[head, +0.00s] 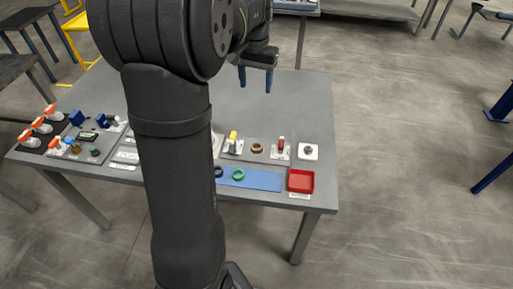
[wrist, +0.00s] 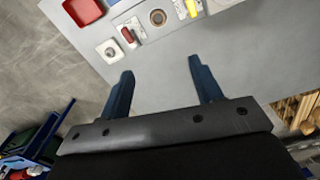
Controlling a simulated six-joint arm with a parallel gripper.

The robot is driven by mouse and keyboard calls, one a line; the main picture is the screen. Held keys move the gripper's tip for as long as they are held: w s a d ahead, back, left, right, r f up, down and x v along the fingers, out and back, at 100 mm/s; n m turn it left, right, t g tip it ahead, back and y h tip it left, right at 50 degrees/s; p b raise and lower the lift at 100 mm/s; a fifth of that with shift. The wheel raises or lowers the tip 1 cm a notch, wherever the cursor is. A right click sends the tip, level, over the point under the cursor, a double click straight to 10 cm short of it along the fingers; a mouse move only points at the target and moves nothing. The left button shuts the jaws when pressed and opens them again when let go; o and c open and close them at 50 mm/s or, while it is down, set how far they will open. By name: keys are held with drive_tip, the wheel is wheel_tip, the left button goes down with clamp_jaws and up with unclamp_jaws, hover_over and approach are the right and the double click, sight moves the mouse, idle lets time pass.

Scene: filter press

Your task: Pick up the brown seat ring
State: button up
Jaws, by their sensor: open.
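The brown seat ring (head: 257,148) sits on a grey panel on the table, between a yellow-handled part and a red-handled part. It also shows near the top of the wrist view as a brown ring (wrist: 157,17) with a dark centre. My gripper (head: 255,80) is open and empty above the far part of the table. In the wrist view its two blue fingers (wrist: 161,68) point toward the panel with a wide gap between them. The ring lies beyond the fingertips, apart from them.
The yellow-handled part (head: 233,141) and red-handled part (head: 281,148) flank the ring. A red tray (head: 301,181) and a blue mat (head: 262,181) with a green ring (head: 238,175) lie nearer the table's front edge. The grey table (head: 290,100) behind the panel is clear. My arm hides the middle.

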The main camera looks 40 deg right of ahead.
wheel_tip(320, 180, down, 2)
drive_tip(key=n, duration=2.5)
hover_over(255, 143)
drive_tip(key=s+a, duration=0.1)
wheel_tip(255, 143, down, 7)
wheel_tip(255, 143, down, 12)
drive_tip(key=shift+r, duration=0.2)
drive_tip(key=shift+s+d+f, duration=0.1)
drive_tip(key=shift+s+f, duration=0.05)
drive_tip(key=shift+f, duration=2.6)
drive_tip(key=shift+c, duration=0.2)
drive_tip(key=c, duration=1)
